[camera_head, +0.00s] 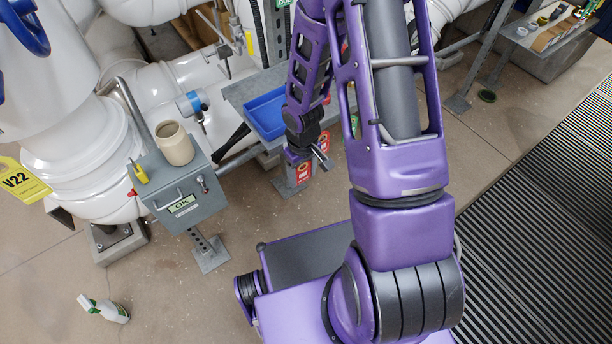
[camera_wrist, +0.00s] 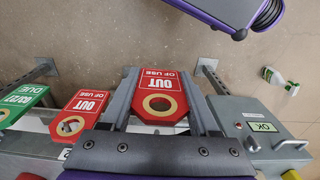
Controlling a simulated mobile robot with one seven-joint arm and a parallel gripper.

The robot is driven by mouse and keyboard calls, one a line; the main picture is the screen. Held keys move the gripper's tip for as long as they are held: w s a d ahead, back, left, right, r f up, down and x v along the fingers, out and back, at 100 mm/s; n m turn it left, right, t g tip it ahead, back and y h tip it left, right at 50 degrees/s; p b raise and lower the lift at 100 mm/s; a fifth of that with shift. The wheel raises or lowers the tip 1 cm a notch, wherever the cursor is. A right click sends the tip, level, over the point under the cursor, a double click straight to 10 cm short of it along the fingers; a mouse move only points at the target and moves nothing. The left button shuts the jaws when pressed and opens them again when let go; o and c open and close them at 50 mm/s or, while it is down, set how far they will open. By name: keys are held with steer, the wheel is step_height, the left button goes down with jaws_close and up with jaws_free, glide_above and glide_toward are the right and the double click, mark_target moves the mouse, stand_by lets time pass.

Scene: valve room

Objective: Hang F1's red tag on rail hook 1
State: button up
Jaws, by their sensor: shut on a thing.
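My gripper (camera_head: 306,156) is low at the front edge of the grey bench. In the wrist view my gripper (camera_wrist: 159,78) has its two grey fingers on either side of a red "OUT OF USE" tag (camera_wrist: 158,84) with a brass-ringed hole, and is shut on it. This tag also shows below the gripper in the head view (camera_head: 303,174). A second red "OUT OF USE" tag (camera_wrist: 82,104) is beside it to the left in the wrist view, by the bench edge. Whether the held tag touches a rail hook is hidden; hook numbers are not readable.
A green "DUE" tag (camera_wrist: 20,100) is beyond the second red tag. A blue tray (camera_head: 266,113) sits on the bench. A grey OK box (camera_head: 181,195) with a beige cup (camera_head: 175,143) stands left. A spray bottle (camera_head: 104,309) lies on open floor.

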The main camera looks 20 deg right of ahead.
steer(key=shift+w+a, duration=0.15)
steer(key=shift+w, duration=0.2)
steer(key=shift+w, duration=0.2)
steer(key=shift+w+a, duration=0.2)
steer(key=shift+w, duration=0.35)
stand_by(1.3)
steer(key=shift+w+a, duration=0.25)
steer(key=shift+w, duration=0.45)
steer(key=shift+w+a, duration=0.1)
steer(key=shift+w, duration=0.2)
steer(key=shift+w+a, duration=0.1)
steer(key=shift+w, duration=0.15)
stand_by(0.3)
steer(key=shift+f+b, duration=0.4)
steer(key=shift+f, duration=0.05)
stand_by(0.3)
